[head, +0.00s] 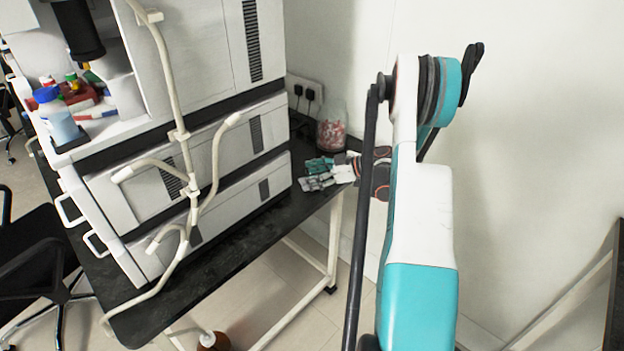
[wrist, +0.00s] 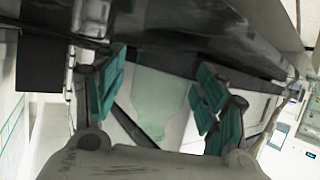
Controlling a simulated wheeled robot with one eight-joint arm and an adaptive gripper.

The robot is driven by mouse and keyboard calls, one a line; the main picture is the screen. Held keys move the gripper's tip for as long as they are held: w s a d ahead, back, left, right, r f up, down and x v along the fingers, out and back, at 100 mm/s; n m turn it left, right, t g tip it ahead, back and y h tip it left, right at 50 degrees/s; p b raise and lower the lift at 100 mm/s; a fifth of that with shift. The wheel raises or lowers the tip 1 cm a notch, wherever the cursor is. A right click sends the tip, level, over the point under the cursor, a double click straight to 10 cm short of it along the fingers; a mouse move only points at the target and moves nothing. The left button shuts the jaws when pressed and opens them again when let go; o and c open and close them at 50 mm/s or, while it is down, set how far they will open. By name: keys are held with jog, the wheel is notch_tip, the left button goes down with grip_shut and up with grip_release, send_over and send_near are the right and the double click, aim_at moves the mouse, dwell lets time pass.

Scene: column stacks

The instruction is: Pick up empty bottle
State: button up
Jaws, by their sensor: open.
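A clear bottle or jar (head: 331,133) with reddish pieces showing in or through it stands at the back of the dark bench, against the wall. My gripper (head: 312,174) is low over the bench's right end, in front of this bottle. Its two teal-padded fingers are spread apart. In the wrist view, the open gripper (wrist: 160,78) has a pale, greenish see-through shape (wrist: 158,98) between its fingers. I cannot tell whether that shape is a bottle. A blue-capped bottle (head: 60,122) with pale blue liquid stands on the instrument at the left.
Tall stacked instrument modules (head: 215,165) with pale tubing fill the bench (head: 235,243) left of my gripper. A wall socket (head: 304,90) with plugs is behind. A brown bottle (head: 210,342) stands on the floor below. A black chair (head: 38,258) is at the left.

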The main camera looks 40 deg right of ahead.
jog(key=c, duration=1.2)
jog(key=shift+r, duration=0.15)
